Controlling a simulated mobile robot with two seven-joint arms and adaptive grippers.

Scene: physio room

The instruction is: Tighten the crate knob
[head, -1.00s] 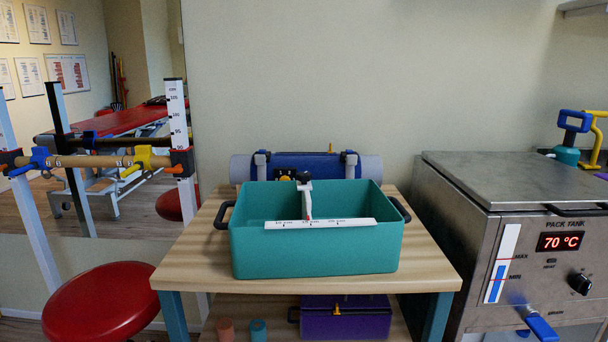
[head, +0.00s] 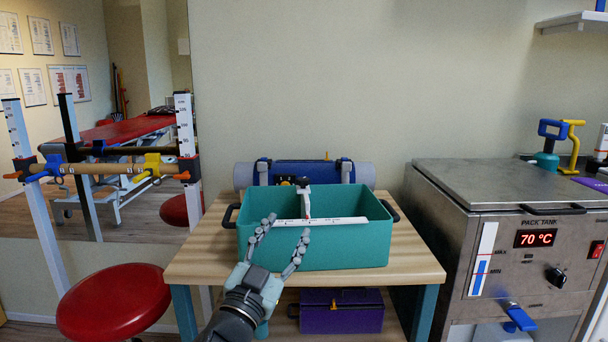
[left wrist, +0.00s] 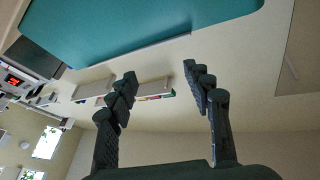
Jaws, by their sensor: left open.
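A teal crate (head: 318,256) with black side handles stands on the wooden table. A white slider (head: 304,196) with a dark knob (head: 302,181) on top stands upright at the middle of the crate. The knob is not visible there. My right gripper is not in view.
The wooden table (head: 200,262) has bare top left of the crate. A blue and grey roll (head: 305,173) lies behind the crate. A purple box (head: 342,312) sits on the lower shelf. The steel pack tank (head: 520,240) stands right, a red stool (head: 114,300) left.

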